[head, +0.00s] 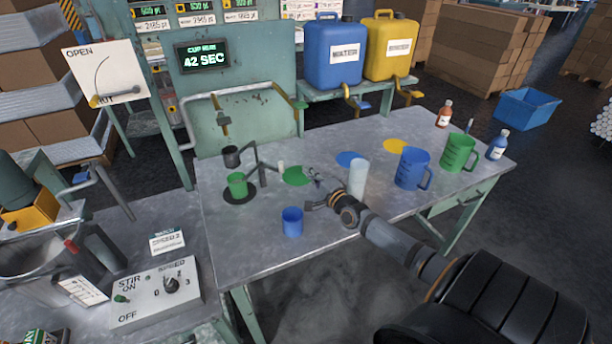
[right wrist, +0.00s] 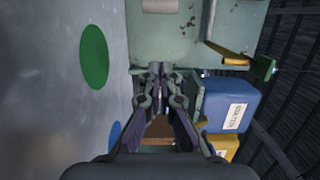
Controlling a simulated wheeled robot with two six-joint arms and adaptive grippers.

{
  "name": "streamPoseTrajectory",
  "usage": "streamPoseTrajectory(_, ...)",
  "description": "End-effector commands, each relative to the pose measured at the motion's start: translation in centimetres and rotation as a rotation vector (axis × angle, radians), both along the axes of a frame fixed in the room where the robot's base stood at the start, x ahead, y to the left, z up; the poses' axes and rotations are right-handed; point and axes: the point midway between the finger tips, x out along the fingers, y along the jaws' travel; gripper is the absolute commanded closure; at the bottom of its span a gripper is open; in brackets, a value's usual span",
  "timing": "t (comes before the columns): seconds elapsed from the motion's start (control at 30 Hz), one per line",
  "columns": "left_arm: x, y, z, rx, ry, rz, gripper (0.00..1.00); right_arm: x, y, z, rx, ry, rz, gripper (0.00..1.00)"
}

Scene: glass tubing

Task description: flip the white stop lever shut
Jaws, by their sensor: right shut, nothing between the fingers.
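In the right wrist view the fingers (right wrist: 160,70) are together and empty; I cannot make out the lever for sure there. My left gripper is not in view.
A blue cup (head: 292,221) stands near the front edge, and a white cylinder (head: 358,178) stands close by my right arm. Blue (head: 412,168) and green (head: 458,153) jugs stand farther right. A green disc (head: 297,176) lies behind my gripper. The front left table top is clear.

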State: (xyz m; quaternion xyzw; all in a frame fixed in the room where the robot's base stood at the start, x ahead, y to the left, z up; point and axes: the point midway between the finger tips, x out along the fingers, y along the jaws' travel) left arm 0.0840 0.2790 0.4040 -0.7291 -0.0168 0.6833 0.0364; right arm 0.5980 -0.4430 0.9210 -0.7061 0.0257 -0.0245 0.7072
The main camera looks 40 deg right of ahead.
Motion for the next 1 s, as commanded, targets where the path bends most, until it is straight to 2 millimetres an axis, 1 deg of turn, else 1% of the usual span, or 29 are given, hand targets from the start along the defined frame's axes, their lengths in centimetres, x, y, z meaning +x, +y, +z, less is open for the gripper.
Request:
streamPoseTrajectory(0.03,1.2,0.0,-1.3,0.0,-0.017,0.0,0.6,1.2,-0.1,-0.6,0.002,-0.006,-0.002,1.0)
streamPoseTrajectory(0.1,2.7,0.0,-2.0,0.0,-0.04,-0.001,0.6,2.6,-0.2,-0.6,0.001,-0.006,-0.001,1.0)
streamPoseTrajectory(0.17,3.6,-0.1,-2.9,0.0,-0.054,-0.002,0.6,3.8,-0.3,-0.7,0.001,-0.006,-0.001,1.0)
streamPoseTrajectory(0.23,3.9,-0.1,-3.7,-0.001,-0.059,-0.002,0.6,5.0,-0.3,-0.6,0.001,-0.005,-0.001,1.0)
streamPoseTrajectory(0.37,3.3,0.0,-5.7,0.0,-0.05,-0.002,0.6,7.1,-0.5,-0.7,0.002,-0.004,-0.001,1.0)
streamPoseTrajectory(0.4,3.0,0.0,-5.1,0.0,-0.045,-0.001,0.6,7.4,-0.3,-0.1,0.003,-0.002,0.0,1.0)
streamPoseTrajectory(0.43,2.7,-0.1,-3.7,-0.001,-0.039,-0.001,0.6,7.1,0.3,0.6,0.003,0.001,0.001,1.0)
streamPoseTrajectory(0.5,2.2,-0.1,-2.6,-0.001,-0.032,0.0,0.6,6.8,1.2,0.6,0.003,0.003,0.002,1.0)
streamPoseTrajectory(0.6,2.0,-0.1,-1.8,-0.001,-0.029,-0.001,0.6,6.5,2.3,0.5,0.002,0.001,0.001,1.0)
streamPoseTrajectory(0.77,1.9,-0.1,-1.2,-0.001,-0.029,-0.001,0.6,6.2,3.2,0.1,0.0,0.002,0.001,1.0)
streamPoseTrajectory(1.0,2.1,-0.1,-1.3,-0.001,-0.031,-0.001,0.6,6.2,3.4,-0.1,-0.001,0.001,0.0,1.0)
